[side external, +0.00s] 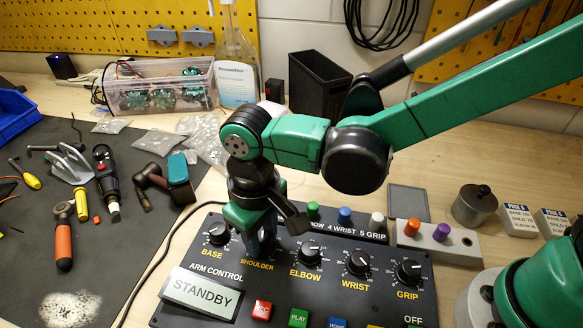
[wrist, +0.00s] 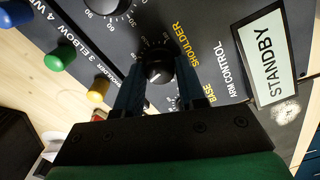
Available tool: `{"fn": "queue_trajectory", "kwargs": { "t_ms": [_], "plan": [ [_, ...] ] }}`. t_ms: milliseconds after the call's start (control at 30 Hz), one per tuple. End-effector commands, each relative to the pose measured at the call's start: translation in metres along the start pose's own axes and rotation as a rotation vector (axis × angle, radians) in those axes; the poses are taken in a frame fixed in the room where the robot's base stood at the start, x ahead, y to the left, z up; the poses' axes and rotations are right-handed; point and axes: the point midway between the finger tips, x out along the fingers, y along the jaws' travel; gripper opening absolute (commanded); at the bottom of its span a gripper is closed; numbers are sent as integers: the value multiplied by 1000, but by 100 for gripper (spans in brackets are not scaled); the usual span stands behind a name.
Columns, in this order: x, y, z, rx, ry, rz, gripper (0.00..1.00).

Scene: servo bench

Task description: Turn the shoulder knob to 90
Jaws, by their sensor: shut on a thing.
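The black control panel (side external: 385,306) has a row of knobs labelled base, shoulder, elbow, wrist and grip. In the wrist view the round black shoulder knob (wrist: 158,68) sits between the two dark fingers of my gripper (wrist: 159,80), which is shut on it. Its scale is partly covered, so I cannot read its setting. In the side view my gripper (side external: 262,238) points down at the panel above the shoulder label and hides the knob. The display (side external: 201,292) reads STANDBY; it also shows in the wrist view (wrist: 267,55).
The base knob (side external: 218,232) and elbow knob (side external: 307,254) flank the gripper closely. Coloured buttons line the panel's back and front edges. Tools lie on the dark mat (side external: 120,270) at left. A clear bin (side external: 160,88) and a black box (side external: 318,82) stand behind.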

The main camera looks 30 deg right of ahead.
Motion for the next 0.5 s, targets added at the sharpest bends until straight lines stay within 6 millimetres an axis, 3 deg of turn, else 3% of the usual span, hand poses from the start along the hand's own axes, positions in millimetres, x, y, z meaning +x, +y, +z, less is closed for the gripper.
{"fn": "queue_trajectory", "kwargs": {
  "t_ms": [500],
  "plan": [
    [0,0,0,207,0,0,0]
  ]
}}
